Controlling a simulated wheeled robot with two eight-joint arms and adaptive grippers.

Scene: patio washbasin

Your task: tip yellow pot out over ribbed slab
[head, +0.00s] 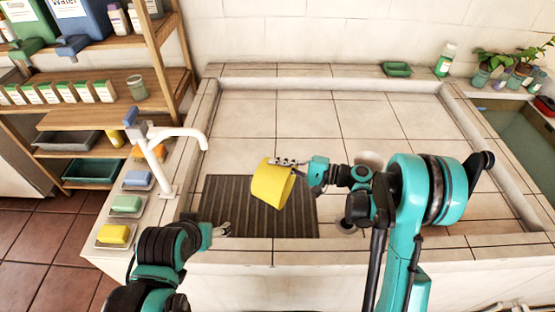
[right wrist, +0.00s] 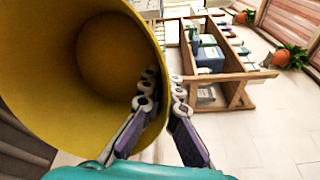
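The yellow pot (head: 270,184) is held up over the ribbed slab (head: 228,198), a dark grooved panel in the basin floor. The pot is tilted, with its mouth turned toward my right arm. My right gripper (head: 288,163) is shut on the pot's wall at the rim. In the right wrist view I look into the pot (right wrist: 75,70), and my right gripper's fingers (right wrist: 163,90) straddle the rim. I see nothing inside it, though its depth is shadowed. My left gripper (head: 224,229) is low at the slab's front edge, too small to tell whether open.
A white tap (head: 165,160) stands at the basin's left edge, near several soap dishes with sponges (head: 115,234). A wooden shelf (head: 110,110) is at left. A green dish (head: 397,69) and white bottle (head: 445,60) stand on the back ledge. The tiled basin floor behind the slab is clear.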

